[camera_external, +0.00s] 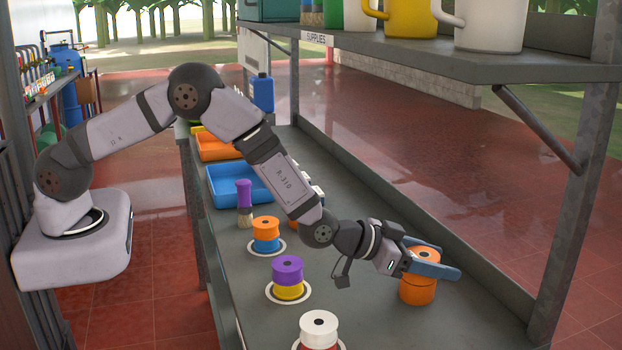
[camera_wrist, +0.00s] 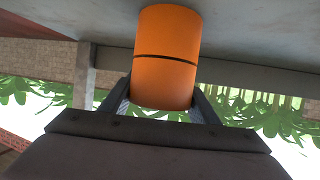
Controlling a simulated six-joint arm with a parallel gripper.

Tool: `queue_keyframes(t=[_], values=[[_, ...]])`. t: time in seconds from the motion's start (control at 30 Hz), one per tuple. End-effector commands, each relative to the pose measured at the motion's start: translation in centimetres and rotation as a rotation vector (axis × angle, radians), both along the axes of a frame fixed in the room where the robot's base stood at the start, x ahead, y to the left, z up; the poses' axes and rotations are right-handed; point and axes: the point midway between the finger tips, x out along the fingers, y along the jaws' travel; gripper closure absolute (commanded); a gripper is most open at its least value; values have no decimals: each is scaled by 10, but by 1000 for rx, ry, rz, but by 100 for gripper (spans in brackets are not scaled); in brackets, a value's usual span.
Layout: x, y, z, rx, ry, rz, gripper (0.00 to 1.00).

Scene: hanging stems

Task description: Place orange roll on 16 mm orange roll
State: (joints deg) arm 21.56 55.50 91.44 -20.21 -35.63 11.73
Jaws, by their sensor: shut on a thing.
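My gripper (camera_external: 436,261) is at the right end of the bench, pointing right, with its blue fingers on either side of an orange roll (camera_external: 424,256). It is shut on that roll. A second orange roll (camera_external: 416,292) stands on the bench directly under it. The two look lined up and upright, and I see no clear space between them. In the wrist view, which shows the bench at the top, the held roll (camera_wrist: 161,82) and the lower roll (camera_wrist: 167,32) are parted only by a thin dark line. The fingers partly hide the held roll.
Other stacks stand to the left: orange on blue (camera_external: 266,236), purple on yellow (camera_external: 288,277), and a white roll (camera_external: 319,325) on red at the front. A purple-handled brush (camera_external: 244,196), blue tray (camera_external: 240,185) and orange tray (camera_external: 215,147) are farther back. A shelf (camera_external: 430,60) with mugs hangs above.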

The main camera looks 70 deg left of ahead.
Motion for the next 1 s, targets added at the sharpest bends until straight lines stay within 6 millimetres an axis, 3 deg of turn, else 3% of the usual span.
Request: queue_keyframes(t=[0.2, 0.23, 0.3, 0.77, 1.0], values=[[0, 0, -3, 0, -2, 0, 71], [0, 0, -4, 0, 0, 0, 43], [0, 0, -3, 0, 0, 0, 26], [0, 0, 2, 0, 0, 0, 26], [-18, 2, 7, 1, 0, -1, 26]])
